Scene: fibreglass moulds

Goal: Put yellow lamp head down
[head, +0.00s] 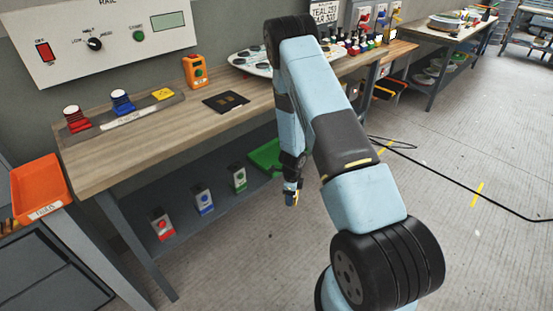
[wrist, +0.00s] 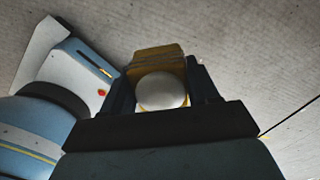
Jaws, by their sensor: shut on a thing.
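My gripper (wrist: 162,88) is shut on the yellow lamp head (wrist: 155,54), whose pale rounded dome faces the wrist camera between the fingers. In the head view my gripper (head: 292,190) hangs low in front of the bench, below the level of its top; only a sliver of yellow shows there. The floor lies behind the held piece in the wrist view. On the bench, a rack (head: 125,116) holds a red stacked piece (head: 76,119) and a blue stacked piece (head: 122,103). A yellow patch (head: 163,94) at its right end has no stacked piece on it.
The bench top (head: 150,140) has clear wood in front of the rack. A dark plate (head: 226,103) and an orange-yellow box (head: 195,71) stand farther right. Small boxes (head: 203,200) and a green tray (head: 264,156) are on the lower shelf. A black cable (head: 455,187) crosses the floor.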

